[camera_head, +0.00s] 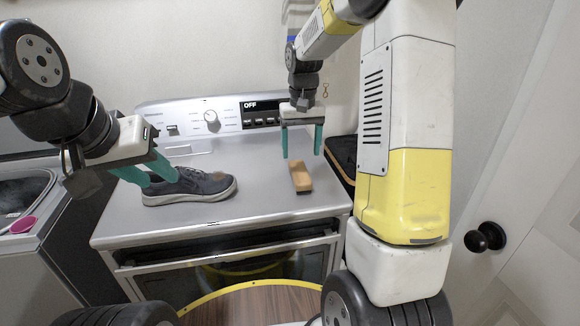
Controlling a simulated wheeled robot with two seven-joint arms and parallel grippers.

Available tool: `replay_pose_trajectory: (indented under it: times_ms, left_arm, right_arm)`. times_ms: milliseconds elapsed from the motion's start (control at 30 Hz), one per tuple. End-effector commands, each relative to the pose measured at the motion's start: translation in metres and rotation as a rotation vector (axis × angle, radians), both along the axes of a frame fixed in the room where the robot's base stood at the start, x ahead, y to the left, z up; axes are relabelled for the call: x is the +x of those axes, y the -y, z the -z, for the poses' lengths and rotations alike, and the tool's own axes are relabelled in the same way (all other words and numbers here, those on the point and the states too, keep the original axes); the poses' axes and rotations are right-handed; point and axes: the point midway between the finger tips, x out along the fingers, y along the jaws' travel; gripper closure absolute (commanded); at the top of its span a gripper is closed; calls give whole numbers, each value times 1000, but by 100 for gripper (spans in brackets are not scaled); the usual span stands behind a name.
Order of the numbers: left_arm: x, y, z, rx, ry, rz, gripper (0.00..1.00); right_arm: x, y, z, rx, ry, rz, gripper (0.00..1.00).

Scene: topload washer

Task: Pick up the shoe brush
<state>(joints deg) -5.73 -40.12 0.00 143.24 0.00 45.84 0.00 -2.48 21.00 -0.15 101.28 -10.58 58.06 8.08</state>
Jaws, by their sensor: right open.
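The shoe brush (301,177), a tan block with a dark underside, lies on the right part of the washer's top. My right gripper (302,155) is open and empty just above and behind the brush. Its two teal fingers point down, apart from each other, over the brush's far end. A dark grey shoe with a white sole (207,189) stands on the washer's top to the left. My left gripper (162,182) is at the shoe's heel, with its teal fingertips at the heel and shoe opening. I cannot tell whether it grips the shoe.
The topload washer (260,200) has a control panel (215,120) at its back reading OFF. Its top is clear between shoe and brush. A second machine (35,240) with an open tub stands at the left. A door with a black knob (487,237) is at the right.

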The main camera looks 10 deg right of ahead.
Motion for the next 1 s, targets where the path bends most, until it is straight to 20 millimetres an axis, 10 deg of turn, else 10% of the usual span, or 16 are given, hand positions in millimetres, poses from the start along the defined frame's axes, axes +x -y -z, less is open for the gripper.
replay_pose_trajectory:
  times_ms: [600, 900, 1000]
  left_arm:
    - [0, 0, 0, 0, 0, 0, 64]
    - [0, 0, 0, 0, 0, 0, 64]
    - [0, 0, 0, 0, 0, 0, 64]
  right_arm:
    - [2, -2, 77, -3, -11, 2, 29]
    - [2, -2, 83, -3, -8, 1, 29]
    - [2, -2, 82, -3, -8, 1, 47]
